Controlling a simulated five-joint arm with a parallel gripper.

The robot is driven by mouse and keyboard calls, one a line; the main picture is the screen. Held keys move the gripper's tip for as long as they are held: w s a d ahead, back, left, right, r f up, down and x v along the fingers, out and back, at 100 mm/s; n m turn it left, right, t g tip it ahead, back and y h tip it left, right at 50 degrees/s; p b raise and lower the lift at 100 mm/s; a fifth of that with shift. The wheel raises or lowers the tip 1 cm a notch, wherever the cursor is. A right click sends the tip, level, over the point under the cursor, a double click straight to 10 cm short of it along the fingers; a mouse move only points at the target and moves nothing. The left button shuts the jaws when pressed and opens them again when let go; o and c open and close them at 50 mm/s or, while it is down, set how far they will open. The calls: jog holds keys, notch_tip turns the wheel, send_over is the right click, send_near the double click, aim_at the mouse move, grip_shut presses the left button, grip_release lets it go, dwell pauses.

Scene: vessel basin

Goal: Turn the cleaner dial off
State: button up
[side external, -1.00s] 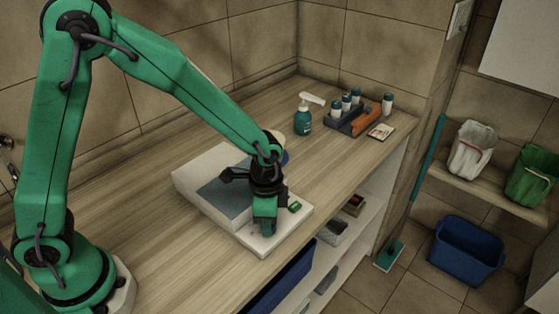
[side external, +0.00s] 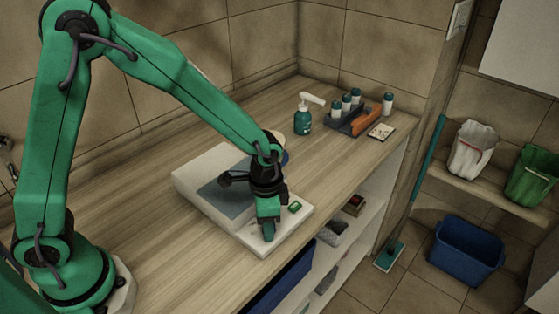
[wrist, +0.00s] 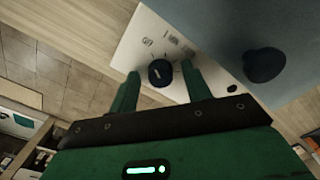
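The cleaner (side external: 205,172) is a white box with a grey-blue top (side external: 222,193) and a low white front panel. Its dark round dial (wrist: 160,73) sits on the white panel in the wrist view, with a pale pointer line and small printed marks around it. My gripper (wrist: 160,78) is open, with one green finger on each side of the dial and visible gaps between. In the side view my gripper (side external: 268,228) is low over the front panel and hides the dial. Contact with the panel cannot be told.
A dark knob (wrist: 265,65) stands on the grey-blue top close to my right finger. A small green part (side external: 295,207) is on the panel beside my gripper. A teal bottle (side external: 303,120) and a grey caddy (side external: 345,122) stand farther back. The counter's front edge is close.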

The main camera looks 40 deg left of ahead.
jog(key=shift+r, duration=3.9)
jog(key=s+a+r+n+t, duration=0.5)
jog(key=s+a+r+n, duration=0.3)
jog(key=s+a+r, duration=0.6)
jog(key=shift+a+t, duration=0.3)
jog(key=shift+a, duration=0.1)
